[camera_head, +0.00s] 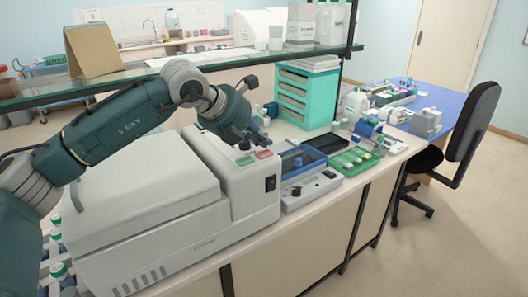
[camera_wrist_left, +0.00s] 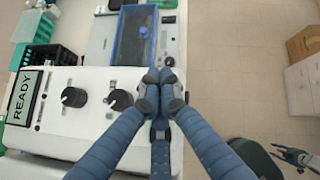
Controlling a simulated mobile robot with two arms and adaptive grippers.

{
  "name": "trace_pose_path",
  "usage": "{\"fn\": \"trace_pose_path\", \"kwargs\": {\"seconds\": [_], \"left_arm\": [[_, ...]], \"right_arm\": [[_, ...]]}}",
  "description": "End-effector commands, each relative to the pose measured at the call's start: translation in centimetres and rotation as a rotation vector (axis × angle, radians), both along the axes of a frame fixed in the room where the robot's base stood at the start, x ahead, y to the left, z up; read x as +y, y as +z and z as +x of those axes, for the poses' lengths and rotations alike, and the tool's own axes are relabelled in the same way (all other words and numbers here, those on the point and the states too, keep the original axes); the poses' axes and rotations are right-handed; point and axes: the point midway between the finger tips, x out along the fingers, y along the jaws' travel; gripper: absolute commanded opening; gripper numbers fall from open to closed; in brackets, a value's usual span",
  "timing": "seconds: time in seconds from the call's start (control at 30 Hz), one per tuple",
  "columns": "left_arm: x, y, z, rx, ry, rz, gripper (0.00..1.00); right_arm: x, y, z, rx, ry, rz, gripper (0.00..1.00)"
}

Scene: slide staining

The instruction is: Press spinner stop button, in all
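The spinner is a white and grey benchtop machine (camera_head: 150,190) with its lid shut. A red button (camera_head: 263,154) and a green button (camera_head: 244,160) sit on its top panel. My left gripper (camera_head: 260,137) is just above and behind the buttons, pointing down. In the left wrist view its fingers (camera_wrist_left: 159,76) are together with nothing between them, over the panel's edge. The fingers hide the buttons there. The spinner's screen (camera_wrist_left: 20,97) reads READY, beside two black knobs (camera_wrist_left: 74,97). A dark hand, seemingly my right gripper (camera_wrist_left: 300,158), shows at lower right; its opening is unclear.
A blue-lidded device (camera_head: 300,162) stands right beside the spinner, then a green slide tray (camera_head: 355,160). A glass shelf (camera_head: 190,75) runs above the bench behind my left arm. A teal drawer unit (camera_head: 307,95) stands behind. Open floor lies in front of the bench.

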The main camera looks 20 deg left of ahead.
Motion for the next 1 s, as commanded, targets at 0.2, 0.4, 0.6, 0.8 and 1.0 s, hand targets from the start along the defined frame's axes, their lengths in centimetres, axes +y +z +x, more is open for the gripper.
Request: {"fn": "trace_pose_path", "kwargs": {"seconds": [0.2, 0.4, 0.6, 0.8, 1.0], "left_arm": [[0.0, 0.0, 0.0, 0.000, 0.000, 0.000, 0.00], [0.0, 1.2, 0.0, -0.001, 0.000, 0.000, 0.00], [0.0, 3.2, 0.0, -0.001, 0.000, -0.001, 0.00], [0.0, 4.9, 0.0, -0.001, 0.000, -0.001, 0.00], [0.0, 5.0, 0.0, 0.000, 0.000, 0.000, 0.00]], "right_arm": [[0.0, 0.0, 0.0, 0.000, 0.000, 0.000, 0.40], [0.0, 0.7, 0.0, 0.000, 0.000, 0.000, 0.40], [0.0, 1.7, 0.0, 0.000, 0.000, 0.000, 0.40], [0.0, 2.6, 0.0, 0.000, 0.000, 0.000, 0.40], [0.0, 2.6, 0.0, 0.000, -0.001, 0.000, 0.40]]}}
